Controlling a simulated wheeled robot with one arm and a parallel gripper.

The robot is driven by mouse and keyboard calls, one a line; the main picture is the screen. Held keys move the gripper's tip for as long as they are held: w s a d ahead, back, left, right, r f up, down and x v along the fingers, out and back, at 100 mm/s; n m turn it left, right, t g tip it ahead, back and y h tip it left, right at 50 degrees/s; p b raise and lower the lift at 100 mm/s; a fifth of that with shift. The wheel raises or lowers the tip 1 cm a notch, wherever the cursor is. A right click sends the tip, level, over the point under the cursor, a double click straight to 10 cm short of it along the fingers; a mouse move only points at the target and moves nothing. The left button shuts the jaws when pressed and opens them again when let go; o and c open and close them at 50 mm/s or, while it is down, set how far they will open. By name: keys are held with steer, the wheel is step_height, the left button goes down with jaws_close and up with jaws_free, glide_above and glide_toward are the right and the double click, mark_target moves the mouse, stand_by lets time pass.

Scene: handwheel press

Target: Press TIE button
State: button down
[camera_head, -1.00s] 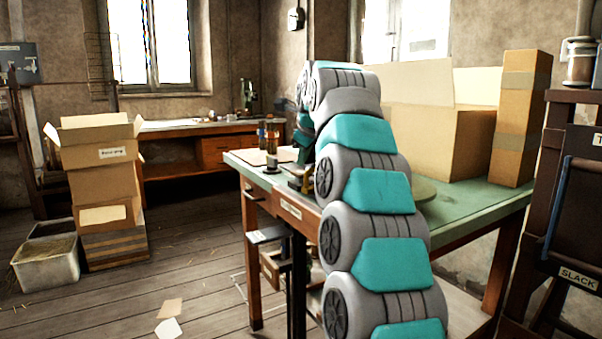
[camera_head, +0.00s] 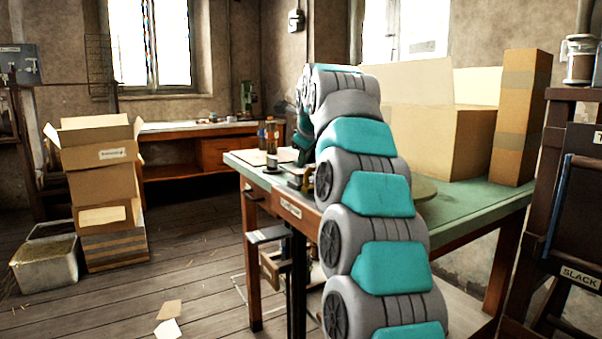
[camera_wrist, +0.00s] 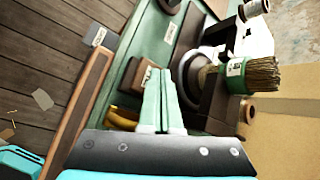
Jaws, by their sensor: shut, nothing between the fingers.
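My gripper (camera_wrist: 160,74) is shut and empty in the wrist view, its two pale green fingers side by side, reaching over the green bench top (camera_wrist: 130,25). A small brown block (camera_wrist: 140,78) with a pale patch sits just left of the fingertips. I cannot read any TIE lettering, so I cannot tell whether this block bears the TIE button. A dark round part (camera_wrist: 197,70) of a bench device stands just right of the fingers. In the head view my arm hides most of the device on the green table (camera_head: 470,205), and my gripper is hidden too.
A bristle brush (camera_wrist: 250,76) with a green band lies right of the fingers. A yellow object (camera_wrist: 122,117) is at lower left of them. Bottles (camera_head: 266,135), a large carton (camera_head: 420,135) and a tall box (camera_head: 518,118) stand on the table.

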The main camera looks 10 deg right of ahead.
mark_target(303, 172)
steer(key=shift+f+b, duration=0.85)
steer(key=shift+f, duration=0.1)
stand_by(0.7)
steer(key=shift+r, duration=0.1)
steer(key=shift+r+p, duration=1.1)
steer(key=shift+r, duration=0.2)
step_height(303, 172, up, 5)
steer(key=p, duration=0.4)
stand_by(0.5)
